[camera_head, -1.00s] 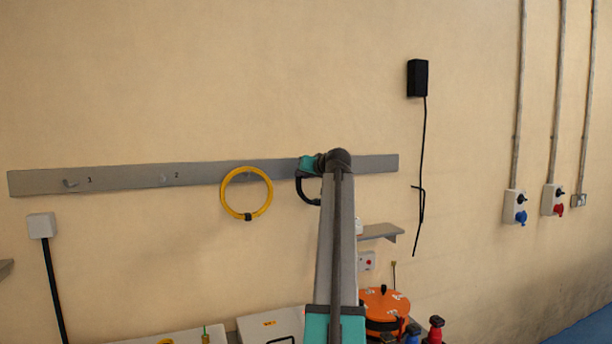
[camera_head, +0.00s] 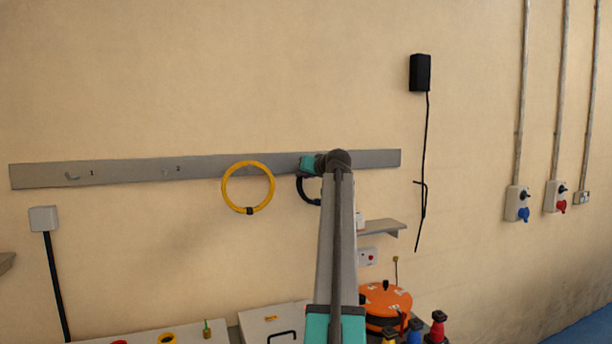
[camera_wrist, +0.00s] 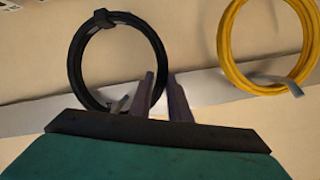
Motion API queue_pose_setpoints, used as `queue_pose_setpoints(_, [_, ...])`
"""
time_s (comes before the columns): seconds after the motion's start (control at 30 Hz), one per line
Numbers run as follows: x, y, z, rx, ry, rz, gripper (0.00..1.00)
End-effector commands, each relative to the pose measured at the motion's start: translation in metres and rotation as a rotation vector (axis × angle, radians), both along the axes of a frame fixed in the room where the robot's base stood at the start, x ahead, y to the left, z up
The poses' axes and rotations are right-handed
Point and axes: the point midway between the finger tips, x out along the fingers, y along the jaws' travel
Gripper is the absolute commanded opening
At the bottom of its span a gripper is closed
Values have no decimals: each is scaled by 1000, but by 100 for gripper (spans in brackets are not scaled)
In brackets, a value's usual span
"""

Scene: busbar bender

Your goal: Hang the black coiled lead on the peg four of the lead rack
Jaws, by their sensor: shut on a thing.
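The black coiled lead (camera_wrist: 78,55) is a ring with a dark band at its top in the wrist view. My gripper (camera_wrist: 161,80) is shut on its rim. A grey peg (camera_wrist: 121,104) shows at the lower edge of the ring, inside or overlapping it; I cannot tell whether the ring bears on it. In the head view the lead (camera_head: 304,192) hangs below my gripper (camera_head: 308,164), partly hidden by my arm. The lead rack (camera_head: 130,171) is a grey wall strip; labels 1 and 2 are readable, while my arm covers its right part.
A yellow coil (camera_head: 226,187) hangs on the rack just left of the black lead. A small shelf (camera_head: 384,228) and a black box (camera_head: 420,73) with a dangling cable are to the right. An orange reel (camera_head: 386,298) stands below. The wall above the rack is clear.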

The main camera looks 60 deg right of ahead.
Motion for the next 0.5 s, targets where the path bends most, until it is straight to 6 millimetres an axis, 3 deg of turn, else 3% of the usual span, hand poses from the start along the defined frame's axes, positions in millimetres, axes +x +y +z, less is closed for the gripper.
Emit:
queue_pose_setpoints(0.43, [0,0,2,-3,-2,-1,0])
queue_pose_setpoints(0.47, [0,0,2,-3,-2,-1,20])
queue_pose_setpoints(0.5, [0,0,2,-3,-2,-1,27])
